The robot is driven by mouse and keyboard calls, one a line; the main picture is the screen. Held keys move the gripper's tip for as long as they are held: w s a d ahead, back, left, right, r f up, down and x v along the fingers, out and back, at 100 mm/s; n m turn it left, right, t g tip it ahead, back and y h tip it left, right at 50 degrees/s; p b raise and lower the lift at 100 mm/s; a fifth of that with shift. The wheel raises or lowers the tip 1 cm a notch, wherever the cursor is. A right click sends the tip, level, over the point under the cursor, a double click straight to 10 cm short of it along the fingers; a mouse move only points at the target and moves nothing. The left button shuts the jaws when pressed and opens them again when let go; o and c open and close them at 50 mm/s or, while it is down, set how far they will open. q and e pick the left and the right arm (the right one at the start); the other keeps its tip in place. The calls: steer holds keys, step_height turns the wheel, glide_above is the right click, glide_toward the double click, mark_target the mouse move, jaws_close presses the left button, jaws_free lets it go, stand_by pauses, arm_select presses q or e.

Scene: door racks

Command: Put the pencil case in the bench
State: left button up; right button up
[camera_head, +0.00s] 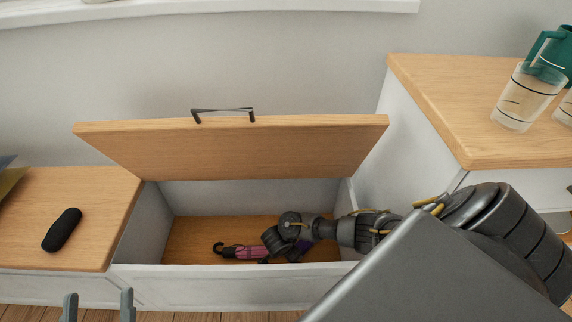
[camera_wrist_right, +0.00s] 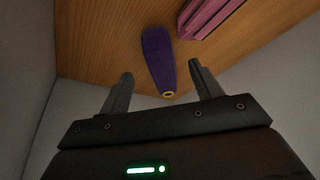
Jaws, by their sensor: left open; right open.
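The bench (camera_head: 230,282) stands with its lid raised, showing a wood-floored compartment. A slim purple case (camera_wrist_right: 158,62) with a yellow ring at its near end lies on that floor; it is mostly hidden behind my arm in the head view. A black rounded case (camera_head: 62,230) lies on the closed bench top at left. I cannot tell for certain which is the pencil case. My right gripper (camera_wrist_right: 158,88) is open inside the compartment, its fingers either side of the purple case's near end, apart from it. My left gripper (camera_head: 98,304) is open and empty at the bottom left.
A pink umbrella (camera_head: 243,252) with a dark hooked handle lies in the compartment. The raised lid (camera_head: 235,145) stands behind the opening. A wooden-topped cabinet (camera_head: 435,90) at right carries glasses (camera_head: 525,98) and a green jug (camera_head: 556,55).

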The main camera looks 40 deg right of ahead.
arm_select(q)
steer(key=a+f+n+g+y+p, duration=0.1)
steer(key=a+f+g+y+p, duration=0.1)
steer(key=f, duration=0.5)
steer(key=s+a+f+n+g+y+p, duration=0.1)
steer(key=a+f+g+y+p, duration=0.1)
steer(key=a+f+g+y, duration=0.3)
steer(key=shift+a+f+n+g+y, duration=0.3)
steer(key=shift+f+g+y, duration=0.4)
steer(key=shift+f+g, duration=0.65)
arm_select(e)
steer(key=v, duration=0.7)
steer(key=shift+a+r, duration=0.2)
steer(key=shift+r, duration=0.2)
